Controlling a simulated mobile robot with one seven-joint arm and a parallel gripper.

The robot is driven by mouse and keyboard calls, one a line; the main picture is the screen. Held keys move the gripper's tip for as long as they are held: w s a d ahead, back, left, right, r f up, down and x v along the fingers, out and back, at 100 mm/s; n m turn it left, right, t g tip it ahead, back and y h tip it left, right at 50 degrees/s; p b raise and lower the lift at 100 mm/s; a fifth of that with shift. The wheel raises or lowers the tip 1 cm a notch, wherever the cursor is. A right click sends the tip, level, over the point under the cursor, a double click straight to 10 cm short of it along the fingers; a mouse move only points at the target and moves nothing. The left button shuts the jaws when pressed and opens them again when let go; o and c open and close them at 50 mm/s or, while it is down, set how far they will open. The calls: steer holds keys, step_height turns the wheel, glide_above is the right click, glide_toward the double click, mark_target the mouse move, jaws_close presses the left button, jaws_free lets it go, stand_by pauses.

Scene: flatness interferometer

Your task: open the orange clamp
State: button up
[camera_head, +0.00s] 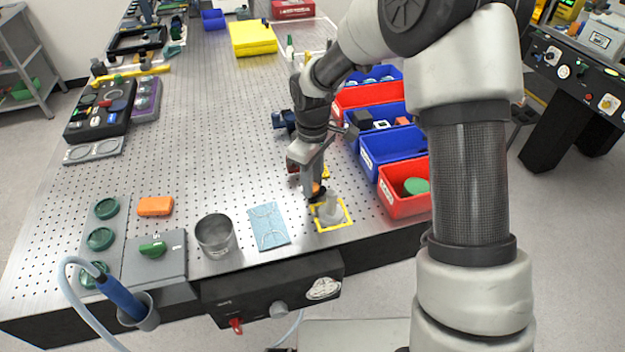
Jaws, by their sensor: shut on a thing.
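My gripper (315,193) points down near the front right of the perforated metal table. It is shut on a small orange and dark piece, which looks like the orange clamp (319,190). The fingers and wrist hide much of the clamp, so I cannot tell its angle or whether it is open. Just below and right of the fingertips, a pale grey, knob-like piece (331,210) stands inside a yellow square outline (345,222). I cannot tell whether the clamp touches this piece.
Blue and red bins (405,205) line the table's right side, close to my arm. A light blue sheet (262,236), a metal cup (212,258) and an orange block (155,206) lie to the left. The table's middle is clear.

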stand_by(0.5)
steer(key=o, duration=1.1)
steer(key=shift+c, duration=0.2)
step_height(320, 180, up, 18)
steer(key=shift+f+p, duration=0.25)
steer(key=shift+p, duration=0.05)
